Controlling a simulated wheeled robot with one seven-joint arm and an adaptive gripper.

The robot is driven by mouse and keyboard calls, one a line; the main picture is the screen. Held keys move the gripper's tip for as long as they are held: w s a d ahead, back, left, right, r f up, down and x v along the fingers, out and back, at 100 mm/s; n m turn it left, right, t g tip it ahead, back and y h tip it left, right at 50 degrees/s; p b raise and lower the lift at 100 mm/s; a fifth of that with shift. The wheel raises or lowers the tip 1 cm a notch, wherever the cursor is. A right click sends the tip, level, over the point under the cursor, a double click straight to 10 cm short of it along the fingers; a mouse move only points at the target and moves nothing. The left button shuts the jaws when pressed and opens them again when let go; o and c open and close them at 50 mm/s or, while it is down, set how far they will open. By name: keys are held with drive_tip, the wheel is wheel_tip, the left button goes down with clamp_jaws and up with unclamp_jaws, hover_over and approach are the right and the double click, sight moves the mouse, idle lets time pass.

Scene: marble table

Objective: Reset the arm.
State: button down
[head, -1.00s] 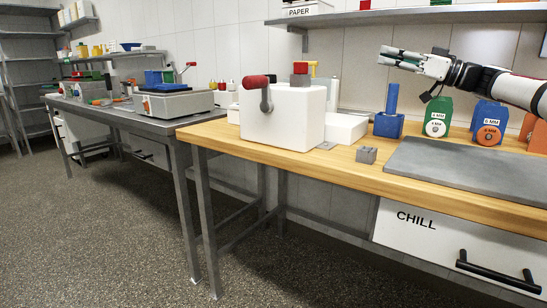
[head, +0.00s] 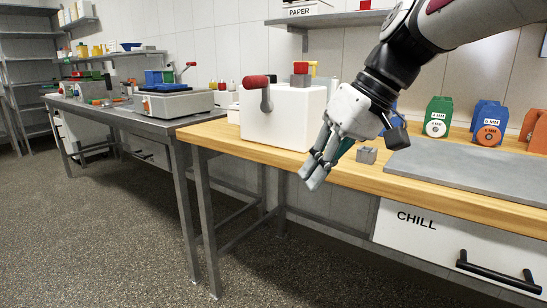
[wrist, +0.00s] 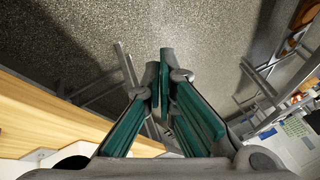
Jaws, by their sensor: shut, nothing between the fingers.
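My gripper (head: 312,178) points downward in the head view, in front of the wooden table's front edge and to the right of the white machine. Its fingers are together and hold nothing. In the wrist view my gripper (wrist: 165,60) shows its green finger pads close together, with the speckled floor beyond them. My arm reaches in from the upper right and hides part of the table and the blue block behind it.
The wooden table (head: 455,205) carries a white machine with a red-knobbed crank (head: 285,120), a small grey block (head: 367,155), a grey slab (head: 470,170), a green holder (head: 437,118) and a blue holder (head: 488,123). A metal table (head: 120,115) stands at left. The floor (head: 100,220) is open.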

drive_tip(key=s+d+f+m+h, duration=0.2)
drive_tip(key=s+d+f, duration=0.2)
drive_tip(key=s, duration=0.6)
drive_tip(key=s+d+f+m+g+h, duration=0.1)
drive_tip(key=s+d+f+m+h, duration=0.2)
drive_tip(key=s, duration=0.6)
drive_tip(key=s+d+f+m+h, duration=0.1)
drive_tip(key=s+d+f+m, duration=0.1)
drive_tip(key=s+d+f, duration=0.6)
wheel_tip(320, 180, up, 38)
drive_tip(key=s+a+t+p, duration=0.1)
drive_tip(key=a+t+p, duration=0.1)
drive_tip(key=p, duration=3.2)
drive_tip(key=shift+s+a+n+t+p, duration=0.3)
drive_tip(key=shift+s+n+t, duration=0.1)
drive_tip(key=shift+t, duration=0.4)
